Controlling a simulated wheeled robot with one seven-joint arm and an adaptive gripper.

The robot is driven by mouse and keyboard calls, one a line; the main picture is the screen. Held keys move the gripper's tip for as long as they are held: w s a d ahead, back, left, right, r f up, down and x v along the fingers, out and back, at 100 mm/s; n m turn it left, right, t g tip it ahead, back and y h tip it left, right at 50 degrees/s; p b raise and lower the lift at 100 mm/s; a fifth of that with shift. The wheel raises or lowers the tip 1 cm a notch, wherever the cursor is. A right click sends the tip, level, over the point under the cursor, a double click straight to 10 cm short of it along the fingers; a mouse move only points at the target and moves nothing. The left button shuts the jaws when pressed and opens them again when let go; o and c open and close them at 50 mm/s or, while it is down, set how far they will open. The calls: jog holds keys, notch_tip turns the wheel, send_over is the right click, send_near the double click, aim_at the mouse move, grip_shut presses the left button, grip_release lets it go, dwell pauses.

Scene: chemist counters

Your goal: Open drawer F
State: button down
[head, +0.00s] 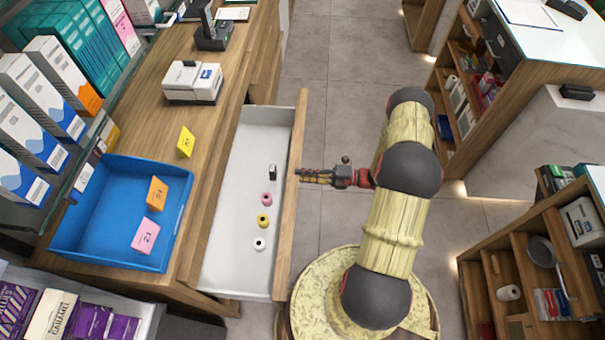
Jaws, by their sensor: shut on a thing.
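A drawer (240,225) stands pulled out from the wooden counter on the left, with a white inside and a wooden front (291,200). No letter F shows on it from this view. My gripper (302,175) is at the outer side of the drawer front, about halfway along, with its fingertips against it. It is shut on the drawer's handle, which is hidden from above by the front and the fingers. Inside the drawer lie a small black-and-white item (272,172), a pink ring (266,199), a yellow ring (263,220) and a white ring (259,243).
On the counter are a blue tray (100,255) with orange and pink cards, a yellow card (186,141), a white device (193,83) and a black terminal (214,30). The grey floor (330,110) beyond my arm is clear. Wooden shelves (490,270) stand at right.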

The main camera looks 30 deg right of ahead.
jog(key=c, duration=1.8)
grip_release()
jog(key=v, duration=1.2)
